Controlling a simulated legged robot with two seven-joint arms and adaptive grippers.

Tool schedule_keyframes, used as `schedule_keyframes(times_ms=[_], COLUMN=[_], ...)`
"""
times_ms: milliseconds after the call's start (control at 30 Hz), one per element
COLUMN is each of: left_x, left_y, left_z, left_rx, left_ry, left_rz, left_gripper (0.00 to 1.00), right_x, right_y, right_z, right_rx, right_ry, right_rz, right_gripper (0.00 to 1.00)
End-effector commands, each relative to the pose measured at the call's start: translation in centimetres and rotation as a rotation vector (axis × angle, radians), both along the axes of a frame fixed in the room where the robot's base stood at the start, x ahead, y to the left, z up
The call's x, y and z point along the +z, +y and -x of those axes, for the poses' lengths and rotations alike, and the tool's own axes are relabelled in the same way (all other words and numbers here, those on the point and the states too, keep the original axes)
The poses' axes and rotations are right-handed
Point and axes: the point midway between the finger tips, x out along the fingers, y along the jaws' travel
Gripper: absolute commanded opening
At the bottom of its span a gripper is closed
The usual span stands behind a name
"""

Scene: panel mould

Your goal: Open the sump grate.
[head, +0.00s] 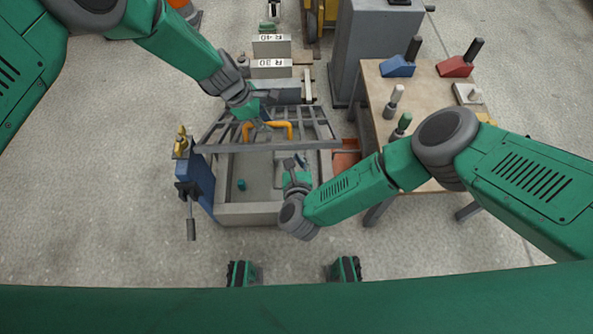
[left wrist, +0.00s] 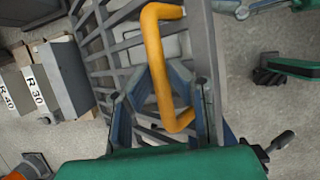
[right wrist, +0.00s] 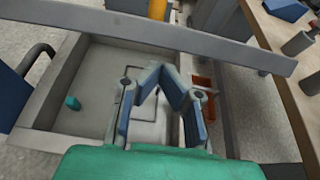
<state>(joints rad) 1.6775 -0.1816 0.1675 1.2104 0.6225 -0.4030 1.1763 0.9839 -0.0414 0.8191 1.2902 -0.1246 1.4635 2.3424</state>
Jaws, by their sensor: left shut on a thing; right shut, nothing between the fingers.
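The sump grate (head: 312,128) is a grey barred frame with an orange handle (head: 287,124). Its front bar stands raised above the grey sump box (head: 262,212), leaving the basin open to view below. My left gripper (head: 262,116) is shut on the handle, which also shows in the left wrist view (left wrist: 151,50). My right gripper (head: 295,168) is shut and empty, low over the basin in front of the front bar. The bar crosses the top of the right wrist view (right wrist: 190,38). A small teal block (head: 241,185) lies on the basin floor.
A blue vise-like fixture (head: 198,183) with a lever stands at the box's left side. A wooden table (head: 379,80) with blue and red holders is at right. An orange-red tray (head: 345,158) sits beside the box. Blocks marked R 40 (head: 271,46) and R 30 stand behind.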

Motion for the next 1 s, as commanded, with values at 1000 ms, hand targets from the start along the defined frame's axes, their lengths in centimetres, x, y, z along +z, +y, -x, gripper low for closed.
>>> schedule_keyframes(times_ms=[1000], left_x=[0.0], left_y=[0.5], left_z=[-0.4], left_rx=[0.008], left_ry=[-0.018], left_rz=[-0.008], left_gripper=[0.12], right_x=[3.3], right_y=[-0.1], right_z=[-2.2], right_rx=[-0.003], right_ry=[0.052], right_rz=[0.0], right_gripper=[0.0])
